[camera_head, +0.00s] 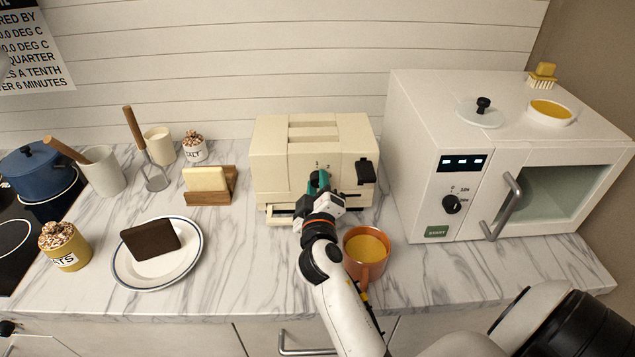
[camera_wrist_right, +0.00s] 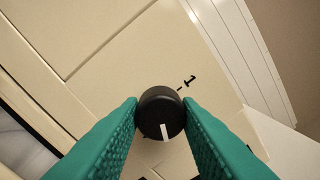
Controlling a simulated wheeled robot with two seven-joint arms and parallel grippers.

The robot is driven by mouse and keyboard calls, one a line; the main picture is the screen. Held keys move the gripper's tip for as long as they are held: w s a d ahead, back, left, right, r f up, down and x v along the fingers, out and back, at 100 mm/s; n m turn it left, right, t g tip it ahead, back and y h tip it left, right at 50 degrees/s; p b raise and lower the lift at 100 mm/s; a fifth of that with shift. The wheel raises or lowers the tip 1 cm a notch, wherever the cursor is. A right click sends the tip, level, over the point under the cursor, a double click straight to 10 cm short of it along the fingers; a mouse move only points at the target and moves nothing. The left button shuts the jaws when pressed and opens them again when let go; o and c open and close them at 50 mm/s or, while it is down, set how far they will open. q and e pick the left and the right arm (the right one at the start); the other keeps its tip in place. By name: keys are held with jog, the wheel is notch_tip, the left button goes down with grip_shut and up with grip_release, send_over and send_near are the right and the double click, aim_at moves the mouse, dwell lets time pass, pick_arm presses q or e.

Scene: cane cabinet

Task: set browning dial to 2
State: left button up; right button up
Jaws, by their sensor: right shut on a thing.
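The cream toaster (camera_head: 270,165) stands against the back wall, with slots on top and a black lever (camera_head: 365,172) at its right front. My right gripper (camera_head: 318,184) is at its front face, where it hides the dial in the head view. In the right wrist view, the round black browning dial (camera_wrist_right: 161,112) sits between the green fingers (camera_wrist_right: 161,118), which are shut on it. Its white pointer line is at the dial's lower edge. A printed "1" (camera_wrist_right: 191,81) with a tick shows at its upper right. No "2" is readable in this view. My left gripper is not in view.
An orange mug (camera_head: 365,270) stands close by my right wrist. The microwave (camera_head: 415,170) is to the right. A plate (camera_head: 190,270) with a dark slice and a wooden holder (camera_head: 210,198) are to the left. Marble counter lies free between plate and mug.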

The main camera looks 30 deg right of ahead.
jog(key=n+p, duration=0.1)
jog(key=n, duration=0.2)
jog(key=n+p, duration=0.1)
jog(key=n, duration=0.2)
jog(key=shift+d+r+n, duration=0.1)
jog(key=shift+r+n, duration=0.1)
jog(key=shift+n, duration=0.2)
jog(key=n+p, duration=0.1)
jog(key=n, duration=0.2)
jog(key=n+p, duration=0.2)
jog(key=n, duration=0.1)
jog(key=shift+t+y, duration=0.3)
jog(key=shift+n, duration=0.3)
jog(key=o, duration=1)
jog(key=shift+d+f, duration=0.1)
